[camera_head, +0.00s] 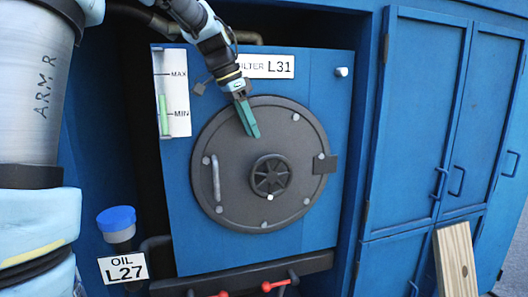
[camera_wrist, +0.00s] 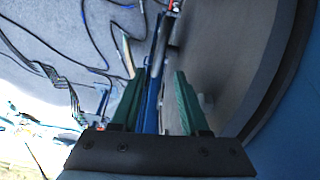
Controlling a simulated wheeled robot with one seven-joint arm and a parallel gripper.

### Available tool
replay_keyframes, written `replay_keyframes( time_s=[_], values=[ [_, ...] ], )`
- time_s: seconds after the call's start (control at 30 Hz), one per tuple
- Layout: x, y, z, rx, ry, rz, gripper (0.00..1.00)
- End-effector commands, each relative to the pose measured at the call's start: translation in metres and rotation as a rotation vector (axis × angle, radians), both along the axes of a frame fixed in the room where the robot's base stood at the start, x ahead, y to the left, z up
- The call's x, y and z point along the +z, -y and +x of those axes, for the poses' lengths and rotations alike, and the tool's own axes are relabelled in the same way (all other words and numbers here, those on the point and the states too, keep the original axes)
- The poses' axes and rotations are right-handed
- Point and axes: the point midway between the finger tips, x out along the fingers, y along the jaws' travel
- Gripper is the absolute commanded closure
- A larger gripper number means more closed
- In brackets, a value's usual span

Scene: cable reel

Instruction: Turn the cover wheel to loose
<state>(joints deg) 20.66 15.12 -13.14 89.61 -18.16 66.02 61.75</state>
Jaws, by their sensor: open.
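The cover wheel (camera_head: 270,175) is a small dark spoked handwheel at the middle of the round dark grey cover (camera_head: 262,125). A small white mark sits at the wheel's lower rim. No "loose" marking is readable. My gripper (camera_head: 253,131) has green fingers and hangs in front of the cover's upper part, above and slightly left of the wheel, apart from it. In the wrist view my gripper (camera_wrist: 157,85) is open with nothing held. The cover (camera_wrist: 225,60) fills the right side there. The wheel cannot be made out in that view.
A curved handle (camera_head: 216,178) stands out on the cover's left, and a dark bracket (camera_head: 325,164) is at its right edge. A level gauge (camera_head: 171,92) is at upper left. Red valve handles (camera_head: 281,283) lie below. A blue-capped oil filler (camera_head: 116,218) is at lower left.

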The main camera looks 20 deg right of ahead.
Motion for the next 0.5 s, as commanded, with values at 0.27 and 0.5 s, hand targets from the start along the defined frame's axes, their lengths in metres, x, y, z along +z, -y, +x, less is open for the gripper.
replay_keyframes(
  time_s=[0.27, 0.5],
  values=[
    [-0.045, 0.019, -0.003, -0.003, -0.005, 0.002, 0.55],
    [-0.078, 0.033, -0.004, -0.003, -0.003, 0.001, 0.55]
  ],
)
